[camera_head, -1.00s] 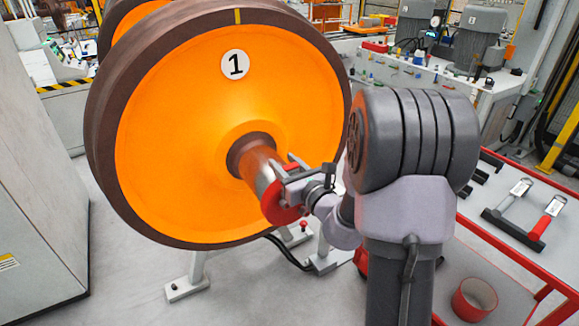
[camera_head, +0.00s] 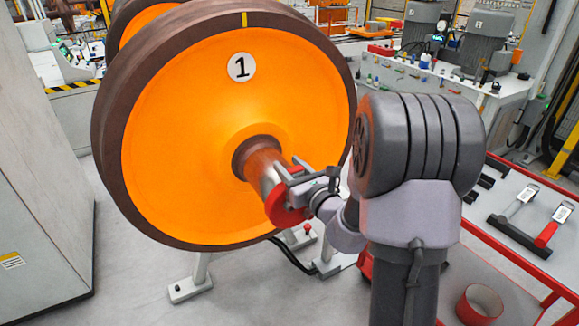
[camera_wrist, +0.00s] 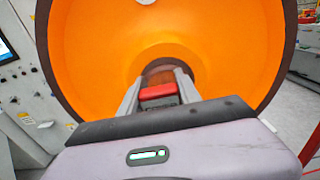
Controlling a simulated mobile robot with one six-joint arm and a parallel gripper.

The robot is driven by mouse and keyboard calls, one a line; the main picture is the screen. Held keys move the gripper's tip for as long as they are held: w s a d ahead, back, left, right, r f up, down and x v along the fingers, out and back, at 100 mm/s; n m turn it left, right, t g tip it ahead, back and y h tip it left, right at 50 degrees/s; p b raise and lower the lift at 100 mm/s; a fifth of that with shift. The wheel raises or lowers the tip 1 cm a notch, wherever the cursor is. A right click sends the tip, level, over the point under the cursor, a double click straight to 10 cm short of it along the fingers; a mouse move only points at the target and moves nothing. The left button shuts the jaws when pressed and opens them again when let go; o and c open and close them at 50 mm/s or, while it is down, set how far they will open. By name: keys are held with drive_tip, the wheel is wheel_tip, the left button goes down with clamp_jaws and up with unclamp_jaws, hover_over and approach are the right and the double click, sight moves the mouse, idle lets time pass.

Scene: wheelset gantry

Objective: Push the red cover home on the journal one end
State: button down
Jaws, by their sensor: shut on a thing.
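The large orange wheel (camera_head: 200,135) bears a round "1" mark, and its journal (camera_head: 264,170) sticks out from the hub towards me. The red cover (camera_head: 285,206) is at the free end of the journal, with part of the bare journal showing behind it. My gripper (camera_head: 292,184) is shut on the cover. In the wrist view the two fingers of my gripper (camera_wrist: 158,88) flank a red part of the cover (camera_wrist: 159,91), with the brown journal (camera_wrist: 158,76) beyond it. I cannot tell how far the cover sits over the journal.
A grey cabinet (camera_head: 45,190) stands at the left. Pale stand legs (camera_head: 190,283) are under the wheel.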

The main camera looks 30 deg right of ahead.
drive_tip(key=shift+w+p, duration=0.55)
drive_tip(key=shift+w, duration=1.2)
drive_tip(key=c, duration=0.8)
unclamp_jaws()
drive_tip(key=shift+o, duration=0.2)
drive_tip(key=shift+a, duration=0.1)
drive_tip(key=s, duration=1.1)
drive_tip(key=shift+s+d+r+p, duration=0.1)
drive_tip(key=shift+s+d+p, duration=0.2)
drive_tip(key=shift+s+p, duration=0.1)
drive_tip(key=s+p, duration=0.5)
drive_tip(key=p, duration=0.7)
drive_tip(key=shift+s, duration=0.35)
